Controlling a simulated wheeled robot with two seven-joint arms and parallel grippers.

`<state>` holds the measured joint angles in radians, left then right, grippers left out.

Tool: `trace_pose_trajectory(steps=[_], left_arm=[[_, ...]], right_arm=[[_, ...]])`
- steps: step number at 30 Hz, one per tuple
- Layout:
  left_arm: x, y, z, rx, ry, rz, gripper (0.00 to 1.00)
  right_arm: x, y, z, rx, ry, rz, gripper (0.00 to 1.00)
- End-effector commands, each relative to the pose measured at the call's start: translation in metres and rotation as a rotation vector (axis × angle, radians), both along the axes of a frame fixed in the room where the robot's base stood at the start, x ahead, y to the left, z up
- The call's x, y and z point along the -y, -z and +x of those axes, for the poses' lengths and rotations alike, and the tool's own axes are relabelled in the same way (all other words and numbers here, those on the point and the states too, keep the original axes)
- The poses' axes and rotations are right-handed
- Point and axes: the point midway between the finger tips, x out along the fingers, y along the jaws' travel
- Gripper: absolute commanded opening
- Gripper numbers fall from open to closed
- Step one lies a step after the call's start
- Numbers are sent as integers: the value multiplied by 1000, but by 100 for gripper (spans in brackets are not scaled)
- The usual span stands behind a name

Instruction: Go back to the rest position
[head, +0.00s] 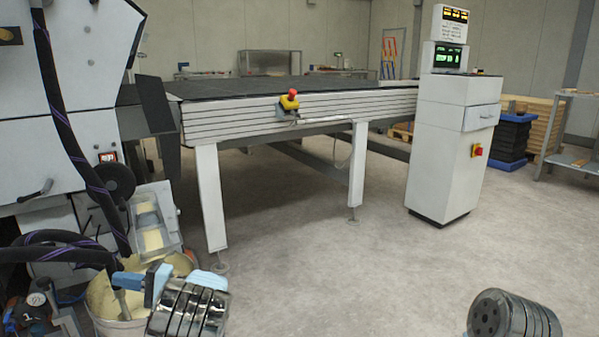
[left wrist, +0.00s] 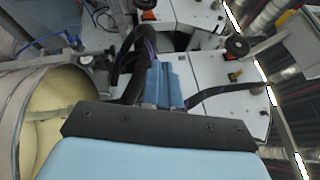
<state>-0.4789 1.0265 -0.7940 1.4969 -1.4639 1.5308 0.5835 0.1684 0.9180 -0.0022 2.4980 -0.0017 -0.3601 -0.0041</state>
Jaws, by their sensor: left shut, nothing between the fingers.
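My left gripper (head: 143,281) shows at the lower left of the head view, its blue fingers shut with nothing between them. It is over or close in front of a bucket (head: 103,318) of cream-coloured liquid; I cannot tell the exact gap. In the left wrist view the gripper's blue parts (left wrist: 165,84) show in the middle, and the bucket (left wrist: 12,125) is at the left, beside the gripper. My right arm shows only as a metallic link at the lower right of the head view; its gripper is out of view.
The roller coater (head: 75,60) stands close at the left, with dark hoses (head: 62,130) hanging near my left arm. A conveyor table (head: 300,112) carries a red emergency button (head: 290,95). A control cabinet (head: 450,150) stands right of it. The floor (head: 330,260) in front is clear.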

Motion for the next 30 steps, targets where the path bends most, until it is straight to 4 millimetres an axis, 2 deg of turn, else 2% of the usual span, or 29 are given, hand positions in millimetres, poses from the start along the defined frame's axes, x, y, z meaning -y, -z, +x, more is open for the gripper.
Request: trace_pose_trajectory(steps=[6,11,17,19,22,24,26,27,29,30], left_arm=[[-9,38,-9,-69,-9,-125,0],[-14,85,-23,-142,-21,-280,0],[-10,166,-57,-250,-44,-561,0],[0,204,-78,-290,-56,-706,0],[29,261,-117,-338,-79,-961,0],[58,296,-146,-349,-96,-1149,0],[88,321,-170,-340,-109,-1312,0],[111,334,-187,-325,-122,-1423,0],[148,349,-211,-277,-141,-1588,0],[174,354,-224,-231,-154,-1696,0]], right_arm=[[0,-2,0,-1,1,0,51],[0,-5,-1,-2,-1,1,51],[-2,-10,-1,-3,-2,3,51],[-2,-13,-1,-3,-3,3,51],[-3,-18,-2,-4,-5,5,51],[-4,-21,-2,-4,-6,6,51],[-5,-25,-3,-5,-8,7,51],[-5,-27,-3,-5,-9,8,51],[-6,-31,-3,-6,-10,9,51],[-7,-33,-3,-6,-11,10,51]])
